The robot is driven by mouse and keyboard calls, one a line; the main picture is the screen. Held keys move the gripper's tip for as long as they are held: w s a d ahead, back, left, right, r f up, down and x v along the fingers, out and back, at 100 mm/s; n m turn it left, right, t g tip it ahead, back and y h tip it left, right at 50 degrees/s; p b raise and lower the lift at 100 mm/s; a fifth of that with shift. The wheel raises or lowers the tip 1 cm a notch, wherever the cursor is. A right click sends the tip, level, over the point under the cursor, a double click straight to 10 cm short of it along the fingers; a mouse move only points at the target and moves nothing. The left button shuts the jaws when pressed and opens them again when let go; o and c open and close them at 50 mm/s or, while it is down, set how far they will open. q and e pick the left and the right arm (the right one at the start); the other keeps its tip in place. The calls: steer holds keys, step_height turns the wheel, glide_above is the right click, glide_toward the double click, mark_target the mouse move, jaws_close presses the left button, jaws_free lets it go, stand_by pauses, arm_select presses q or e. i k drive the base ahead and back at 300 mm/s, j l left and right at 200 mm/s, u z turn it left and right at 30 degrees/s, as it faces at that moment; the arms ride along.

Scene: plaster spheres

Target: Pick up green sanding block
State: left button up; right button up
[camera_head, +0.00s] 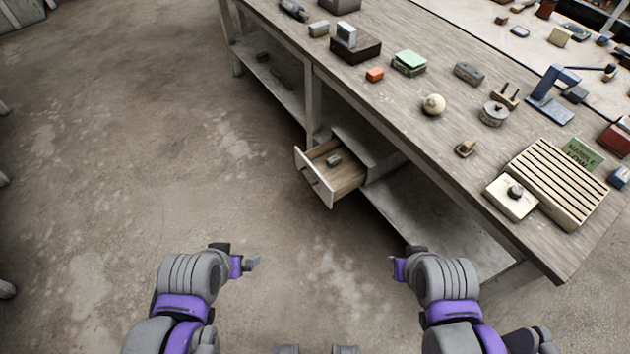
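My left gripper (252,264) is low over the floor, left of the bench and well away from the block. My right gripper (394,266) is also low, in front of the bench's lower shelf. Both are far from the green block and nothing shows in them. The fingers are too small and edge-on to tell open from shut.
The workbench (425,110) holds an orange block (375,74), a pale sphere (433,104), a slatted rack (560,182) and a green card (583,153). An open drawer (318,178) juts out below, with a small grey block (333,160) inside.

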mark_target(335, 160)
steer(key=z, duration=1.4)
steer(key=u, duration=1.25)
steer(key=i+j+z, duration=0.15)
steer(key=i+j, duration=0.25)
steer(key=i+j+z, duration=0.1)
steer(key=i+j, duration=0.3)
steer(key=i+j+z, duration=0.15)
steer(key=i+j, duration=0.25)
steer(key=i+j+z, duration=0.15)
steer(key=i+j, duration=0.2)
steer(key=j, duration=0.3)
